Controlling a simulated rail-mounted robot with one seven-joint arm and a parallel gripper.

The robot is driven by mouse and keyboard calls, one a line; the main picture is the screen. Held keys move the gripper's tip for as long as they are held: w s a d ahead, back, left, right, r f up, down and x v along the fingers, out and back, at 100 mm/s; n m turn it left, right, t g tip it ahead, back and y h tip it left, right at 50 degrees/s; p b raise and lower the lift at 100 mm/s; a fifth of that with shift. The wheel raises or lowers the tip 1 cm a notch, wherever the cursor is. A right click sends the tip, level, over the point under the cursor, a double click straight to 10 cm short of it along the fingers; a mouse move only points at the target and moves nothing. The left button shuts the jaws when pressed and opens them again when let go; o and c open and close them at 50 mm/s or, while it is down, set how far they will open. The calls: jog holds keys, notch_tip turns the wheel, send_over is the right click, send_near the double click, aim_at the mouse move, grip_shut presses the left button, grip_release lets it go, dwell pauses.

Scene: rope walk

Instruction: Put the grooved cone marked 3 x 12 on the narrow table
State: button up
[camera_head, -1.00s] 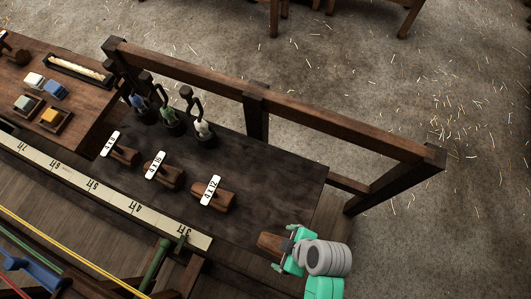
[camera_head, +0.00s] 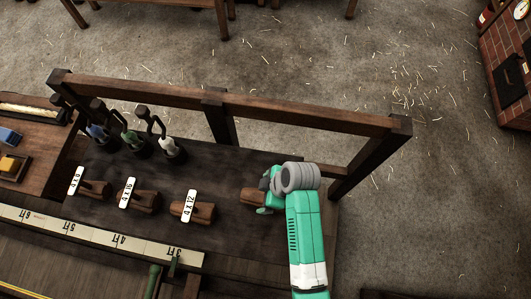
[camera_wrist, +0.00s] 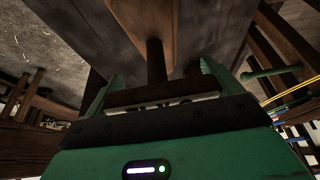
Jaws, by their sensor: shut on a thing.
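My gripper (camera_head: 265,198) is shut on a brown wooden cone (camera_head: 251,196) at the right end of the dark narrow table (camera_head: 240,236). Three similar cones lie in a row to the left, with white tags: 4 x 12 (camera_head: 203,213), 4 x 16 (camera_head: 146,201) and one that seems 4 x 9 (camera_head: 98,189).
Hooked tools with blue, green and white parts (camera_head: 168,147) stand at the table's back left. A wooden rail (camera_head: 300,115) on posts runs behind the table. A measuring strip (camera_head: 90,236) lies along the front. The tabletop between the 4 x 12 cone and my gripper is clear.

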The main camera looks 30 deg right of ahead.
jog(key=shift+f, duration=1.75)
jog(key=shift+f+b, duration=0.1)
jog(key=shift+b, duration=0.2)
jog(key=o, duration=1.3)
jog(key=shift+o, duration=0.2)
jog(key=p+v, duration=0.1)
jog(key=v, duration=1.1)
jog(key=shift+p, duration=0.4)
